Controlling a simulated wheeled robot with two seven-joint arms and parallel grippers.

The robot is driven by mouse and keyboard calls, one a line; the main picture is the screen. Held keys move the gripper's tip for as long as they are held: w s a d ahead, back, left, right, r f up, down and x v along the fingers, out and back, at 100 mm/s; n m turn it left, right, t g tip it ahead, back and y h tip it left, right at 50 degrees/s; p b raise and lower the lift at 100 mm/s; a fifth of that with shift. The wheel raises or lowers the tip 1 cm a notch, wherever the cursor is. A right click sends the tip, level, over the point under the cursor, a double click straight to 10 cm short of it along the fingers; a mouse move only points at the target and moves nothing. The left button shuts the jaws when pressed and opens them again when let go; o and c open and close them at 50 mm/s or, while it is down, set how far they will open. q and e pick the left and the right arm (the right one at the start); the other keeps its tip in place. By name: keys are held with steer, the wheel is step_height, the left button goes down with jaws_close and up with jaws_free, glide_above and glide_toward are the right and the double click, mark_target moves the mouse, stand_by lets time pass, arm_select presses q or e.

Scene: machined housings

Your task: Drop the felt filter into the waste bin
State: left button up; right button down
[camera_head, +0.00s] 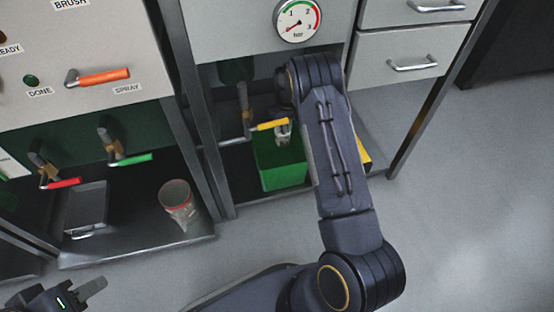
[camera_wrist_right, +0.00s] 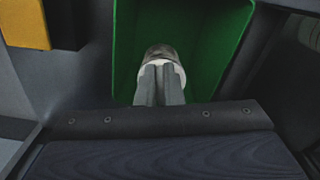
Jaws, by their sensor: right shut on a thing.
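The felt filter (camera_wrist_right: 160,53) shows in the right wrist view as a small round off-white piece with a grey-brown top. My right gripper (camera_wrist_right: 160,78) is shut on it, with its two grey fingers close together. The gripper (camera_head: 283,132) and filter are over a green open bin (camera_head: 284,178), whose green wall (camera_wrist_right: 218,30) surrounds them in the wrist view. No label shows on the bin. My left gripper (camera_head: 85,292) is at the bottom left, away from the bin, with one grey finger clear; its opening is hard to judge.
A yellow-handled tap (camera_head: 270,125) is beside my right gripper. A yellow object (camera_head: 364,153) is partly hidden behind my right arm. At left, a clear cup (camera_head: 178,203) and a dark tray (camera_head: 87,207) stand on a shelf below red-handled (camera_head: 62,183) and green-handled (camera_head: 132,160) taps.

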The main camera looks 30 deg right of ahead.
step_height(320, 180, down, 2)
steer(key=shift+f+b, duration=0.1)
steer(key=shift+b, duration=0.35)
steer(key=c, duration=1.5)
jaws_free()
